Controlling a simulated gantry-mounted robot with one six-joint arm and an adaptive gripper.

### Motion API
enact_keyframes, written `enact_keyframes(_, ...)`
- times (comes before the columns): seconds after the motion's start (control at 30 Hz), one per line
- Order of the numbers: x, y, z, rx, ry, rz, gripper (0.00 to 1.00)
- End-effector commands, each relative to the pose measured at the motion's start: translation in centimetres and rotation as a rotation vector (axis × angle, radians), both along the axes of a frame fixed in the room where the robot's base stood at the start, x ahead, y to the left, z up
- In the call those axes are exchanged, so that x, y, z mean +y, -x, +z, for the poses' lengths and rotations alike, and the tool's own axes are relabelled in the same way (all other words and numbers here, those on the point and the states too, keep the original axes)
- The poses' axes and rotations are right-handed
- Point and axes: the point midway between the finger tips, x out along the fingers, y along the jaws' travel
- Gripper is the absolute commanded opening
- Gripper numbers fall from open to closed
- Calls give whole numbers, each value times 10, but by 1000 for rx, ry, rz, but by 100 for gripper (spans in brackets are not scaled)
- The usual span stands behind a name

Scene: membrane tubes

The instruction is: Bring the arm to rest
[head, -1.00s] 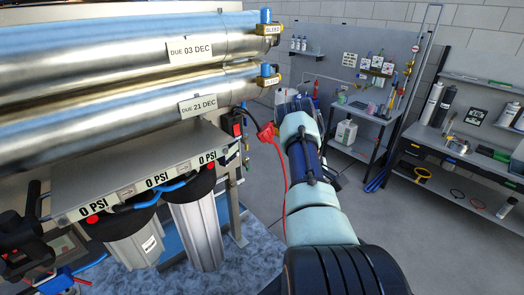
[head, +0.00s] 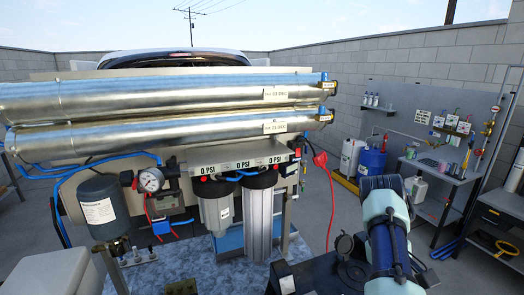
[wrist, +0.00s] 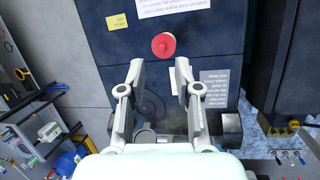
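My gripper (wrist: 160,74) is open in the wrist view, its two fingers spread with nothing between them. A dark panel (wrist: 220,48) lies beyond the fingers, with a red round knob (wrist: 163,45) just past the fingertips in the picture. I cannot tell how far the knob is from the fingers. In the head view my arm (head: 388,235) rises from the lower right, and the gripper's fingers cannot be made out there. Two steel membrane tubes (head: 170,95) lie horizontally on the skid at left, with dated tags on them.
Grey and dark filter housings (head: 258,220) hang under the 0 PSI panel (head: 240,163). A red plug (head: 320,160) with a cable hangs at the skid's right end. A blue drum (head: 372,163) and a workbench (head: 440,168) stand along the wall. Open floor (head: 345,213) shows between skid and arm.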

Motion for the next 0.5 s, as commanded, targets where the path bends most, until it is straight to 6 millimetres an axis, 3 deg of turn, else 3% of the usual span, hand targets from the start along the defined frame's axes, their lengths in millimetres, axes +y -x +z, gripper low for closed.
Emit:
enact_keyframes(0.03, 6, -9, -12, -26, 4, 4, 33)
enact_keyframes(0.27, 30, -43, -47, -192, 25, -10, 33)
enact_keyframes(0.5, 79, -65, -91, -443, 23, -29, 33)
